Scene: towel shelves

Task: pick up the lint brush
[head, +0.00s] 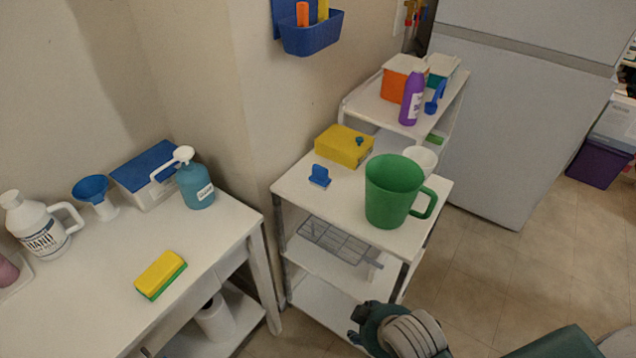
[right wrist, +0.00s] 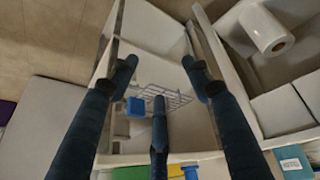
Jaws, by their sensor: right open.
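A small blue item with an upright grip (head: 319,176), which looks like the lint brush, stands on the white cart's top shelf (head: 295,188), in front of a yellow box (head: 344,146). A blue piece that seems to be the same item shows in the right wrist view (right wrist: 135,107), left of the middle finger. My right gripper (head: 362,320) is low at the front of the cart, apart from the item. In the right wrist view its fingers (right wrist: 160,70) are spread with nothing between them. My left gripper is not in view.
A large green pitcher (head: 392,190) and white bowl (head: 422,159) share the cart top. A wire rack (head: 338,240) lies on the shelf below. The left table holds a sponge (head: 160,274), a teal pump bottle (head: 195,185) and a white jug (head: 38,226).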

